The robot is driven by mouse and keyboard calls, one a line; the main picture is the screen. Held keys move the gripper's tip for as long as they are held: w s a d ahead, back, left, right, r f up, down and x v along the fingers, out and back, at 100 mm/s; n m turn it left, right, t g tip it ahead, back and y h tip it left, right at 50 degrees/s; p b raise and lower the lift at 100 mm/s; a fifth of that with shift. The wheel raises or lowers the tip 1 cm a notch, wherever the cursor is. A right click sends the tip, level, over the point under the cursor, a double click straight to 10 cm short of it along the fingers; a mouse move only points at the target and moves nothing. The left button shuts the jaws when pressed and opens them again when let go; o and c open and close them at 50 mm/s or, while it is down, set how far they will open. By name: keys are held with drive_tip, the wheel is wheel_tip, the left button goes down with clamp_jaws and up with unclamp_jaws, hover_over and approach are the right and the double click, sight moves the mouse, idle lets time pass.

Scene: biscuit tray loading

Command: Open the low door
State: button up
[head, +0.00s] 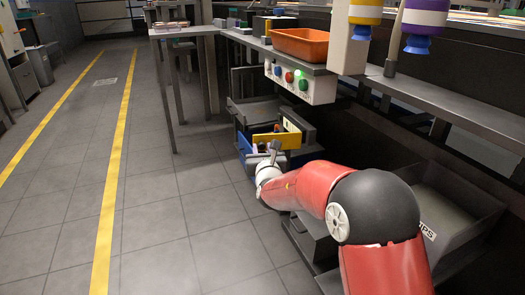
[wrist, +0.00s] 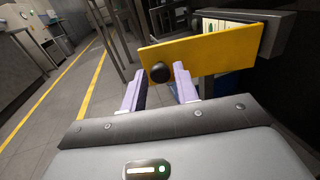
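The low door is a yellow panel (wrist: 208,43) with a round black knob (wrist: 160,73), in front of a grey box (wrist: 268,32) at the right. The door stands at an angle to the box, and pale contents show through the gap at its right end. In the head view, the yellow door (head: 276,141) is low under the bench. My gripper (wrist: 161,70) is open, its two pale fingers on either side of the knob with a small gap at each side. I cannot tell how deep the knob sits between the fingertips. In the head view my gripper (head: 273,150) is small and in front of the door.
A blue bin (head: 244,146) is beside and below the door. A control box with coloured buttons (head: 300,83) and an orange tray (head: 300,44) are above. A grey bin (head: 455,215) is at the right. The tiled floor at the left is clear.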

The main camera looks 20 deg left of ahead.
drive_tip(key=shift+o, duration=1.2)
drive_tip(key=v, duration=0.7)
drive_tip(key=shift+s+d, duration=0.25)
drive_tip(key=shift+s, duration=0.1)
drive_tip(key=shift+c, duration=0.2)
